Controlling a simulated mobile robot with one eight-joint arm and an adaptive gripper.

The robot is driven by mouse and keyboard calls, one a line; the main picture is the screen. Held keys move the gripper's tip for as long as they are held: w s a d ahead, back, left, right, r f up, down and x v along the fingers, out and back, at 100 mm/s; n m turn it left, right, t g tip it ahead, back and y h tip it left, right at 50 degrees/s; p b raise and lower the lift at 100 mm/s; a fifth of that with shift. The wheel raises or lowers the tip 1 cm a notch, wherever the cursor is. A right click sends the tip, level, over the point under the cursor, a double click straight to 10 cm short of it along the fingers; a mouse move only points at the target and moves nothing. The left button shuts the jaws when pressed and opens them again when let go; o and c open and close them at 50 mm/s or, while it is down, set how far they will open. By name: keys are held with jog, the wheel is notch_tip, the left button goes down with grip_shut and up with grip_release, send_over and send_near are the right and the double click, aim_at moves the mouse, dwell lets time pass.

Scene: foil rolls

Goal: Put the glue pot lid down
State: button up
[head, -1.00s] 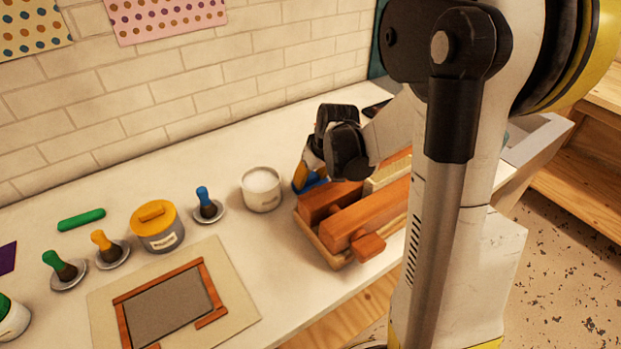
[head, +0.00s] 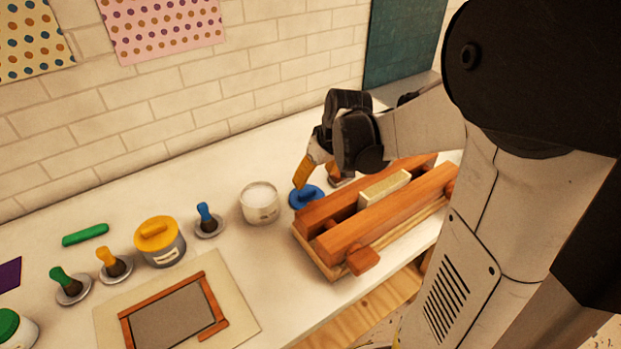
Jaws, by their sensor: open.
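The blue glue pot lid (head: 306,197) lies on the white worktop, between the open white pot (head: 260,204) and the wooden press. My gripper (head: 320,180) is just above and to the right of the lid. Its yellow-tipped fingers are spread, with nothing seen between them. The left fingertip overlaps the lid's upper edge in the head view; I cannot tell if it touches. The pot stands upright without a lid, white inside.
The wooden press (head: 385,220) stands close to the lid's right. A blue-handled brush (head: 205,219) on a dish, a yellow-lidded pot (head: 160,240) and a framed screen (head: 178,310) are to the left. The tiled wall runs behind.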

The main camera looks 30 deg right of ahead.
jog(key=shift+t, duration=0.5)
jog(key=s+a+r, duration=0.2)
jog(key=a, duration=0.1)
jog(key=s+a+r, duration=0.2)
jog(key=a, duration=0.1)
jog(key=s+a+r, duration=0.2)
jog(key=a+r, duration=0.1)
jog(key=shift+s+a+r, duration=0.1)
jog(key=shift+s, duration=0.25)
jog(key=s+a+r+t, duration=0.1)
jog(key=s+a, duration=0.5)
jog(key=s, duration=0.1)
jog(key=shift+s+a+t, duration=0.2)
jog(key=shift+t, duration=0.1)
jog(key=shift+f, duration=0.4)
